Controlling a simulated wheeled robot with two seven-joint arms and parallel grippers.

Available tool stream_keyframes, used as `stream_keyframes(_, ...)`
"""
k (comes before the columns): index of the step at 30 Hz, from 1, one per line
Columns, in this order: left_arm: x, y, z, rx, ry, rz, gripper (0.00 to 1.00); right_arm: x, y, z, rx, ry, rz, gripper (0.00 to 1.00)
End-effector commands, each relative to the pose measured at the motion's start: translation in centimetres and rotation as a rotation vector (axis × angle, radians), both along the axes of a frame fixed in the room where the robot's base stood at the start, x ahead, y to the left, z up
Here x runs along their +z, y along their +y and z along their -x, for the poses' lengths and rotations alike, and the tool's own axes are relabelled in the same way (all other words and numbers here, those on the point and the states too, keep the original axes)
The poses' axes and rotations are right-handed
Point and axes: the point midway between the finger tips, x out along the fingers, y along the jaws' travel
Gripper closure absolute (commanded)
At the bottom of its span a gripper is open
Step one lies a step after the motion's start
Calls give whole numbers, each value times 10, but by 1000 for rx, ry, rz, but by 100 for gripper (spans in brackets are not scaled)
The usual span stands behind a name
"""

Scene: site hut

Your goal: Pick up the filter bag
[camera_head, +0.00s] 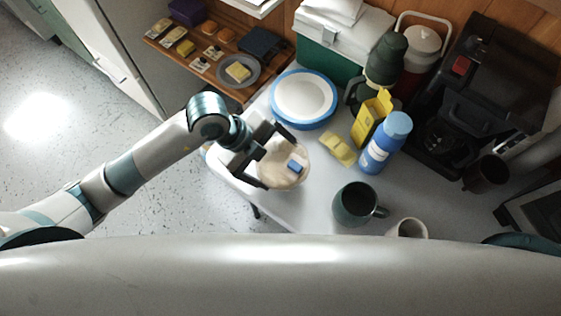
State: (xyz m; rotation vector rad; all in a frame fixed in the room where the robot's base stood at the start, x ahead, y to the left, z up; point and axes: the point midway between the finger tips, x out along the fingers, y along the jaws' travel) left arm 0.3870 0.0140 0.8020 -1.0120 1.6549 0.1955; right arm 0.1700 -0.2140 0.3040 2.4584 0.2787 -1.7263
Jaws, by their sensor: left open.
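A round cream-coloured thing (271,170) lies near the left edge of the pale table. A small blue piece (296,165) shows on it; I cannot tell whether it is a label or a separate item. This looks most like the filter bag, but I cannot be sure. My left gripper (281,159) is open above it, with one dark finger over its upper side and one over its lower left side. The gripper hides part of it, and contact cannot be told. My right gripper is not in view.
A blue-rimmed white plate (304,97), a yellow item (338,149), a yellow packet (367,117) and a blue bottle (384,146) stand close by. A dark mug (356,204) and a pale cup (408,229) are nearer. A black machine (456,123) fills the right.

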Motion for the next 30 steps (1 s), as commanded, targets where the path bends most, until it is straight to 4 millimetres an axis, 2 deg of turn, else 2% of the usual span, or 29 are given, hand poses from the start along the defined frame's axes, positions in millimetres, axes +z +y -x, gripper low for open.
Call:
stream_keyframes(14, -1, 0, 0, 0, 0, 0, 8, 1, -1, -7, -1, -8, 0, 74)
stream_keyframes(18, -1, 0, 0, 1, 0, -1, 41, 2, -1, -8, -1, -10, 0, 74)
stream_keyframes(20, -1, 0, 0, 0, 0, 0, 41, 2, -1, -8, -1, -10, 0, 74)
stream_keyframes(21, -1, 0, 0, 0, 0, 0, 45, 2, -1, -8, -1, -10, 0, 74)
stream_keyframes(30, 2, 0, 0, 0, -1, 1, 45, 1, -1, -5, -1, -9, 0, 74)
